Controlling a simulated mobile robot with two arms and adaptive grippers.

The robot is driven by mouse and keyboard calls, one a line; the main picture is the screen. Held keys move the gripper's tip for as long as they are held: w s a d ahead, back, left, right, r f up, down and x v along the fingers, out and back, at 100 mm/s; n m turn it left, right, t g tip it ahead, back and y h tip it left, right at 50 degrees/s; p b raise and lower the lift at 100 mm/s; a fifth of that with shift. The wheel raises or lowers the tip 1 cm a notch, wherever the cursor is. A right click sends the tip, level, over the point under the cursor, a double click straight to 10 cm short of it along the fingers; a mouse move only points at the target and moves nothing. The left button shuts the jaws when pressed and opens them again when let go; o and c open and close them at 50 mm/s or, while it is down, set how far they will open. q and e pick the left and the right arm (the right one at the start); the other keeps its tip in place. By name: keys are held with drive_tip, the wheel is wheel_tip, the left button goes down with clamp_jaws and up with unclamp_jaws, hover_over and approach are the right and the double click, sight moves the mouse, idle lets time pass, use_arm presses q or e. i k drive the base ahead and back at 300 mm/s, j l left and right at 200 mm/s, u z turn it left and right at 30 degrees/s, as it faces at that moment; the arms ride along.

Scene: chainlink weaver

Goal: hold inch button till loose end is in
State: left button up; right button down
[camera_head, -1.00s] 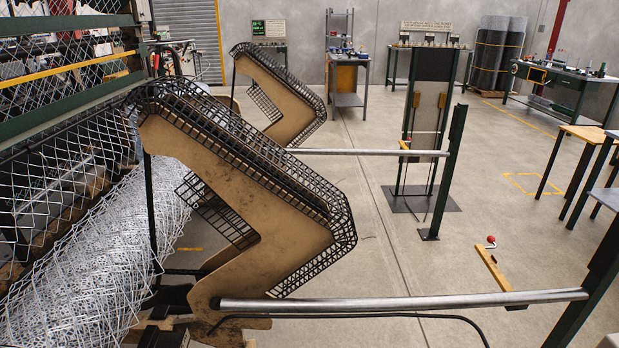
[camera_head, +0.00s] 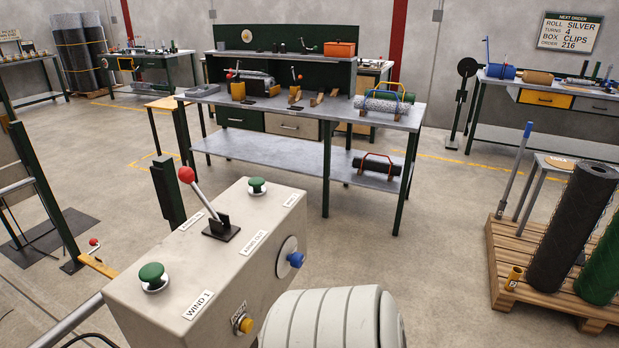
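A beige control box (camera_head: 200,262) stands in the lower left of the head view. On it are a green button (camera_head: 152,275) at the front left, by a label reading WIND 1 (camera_head: 198,304), and another green button (camera_head: 257,185) at the back. A red-knobbed lever (camera_head: 202,197) stands on its top. A blue knob (camera_head: 294,259) and a yellow button (camera_head: 243,323) are on its side. The label by the yellow button is too small to read, so I cannot tell which is the inch button. The mesh's loose end is out of view.
A grey workbench (camera_head: 300,112) with tools and mesh rolls stands behind the box. At right, a wooden pallet (camera_head: 510,262) holds a dark roll (camera_head: 572,228) and a green roll (camera_head: 603,262). Floor between bench and pallet is clear.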

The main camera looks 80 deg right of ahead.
sight(246, 327)
drive_tip(key=k+l+u, duration=0.1)
drive_tip(key=k+l, duration=1.1)
drive_tip(key=l, duration=0.15)
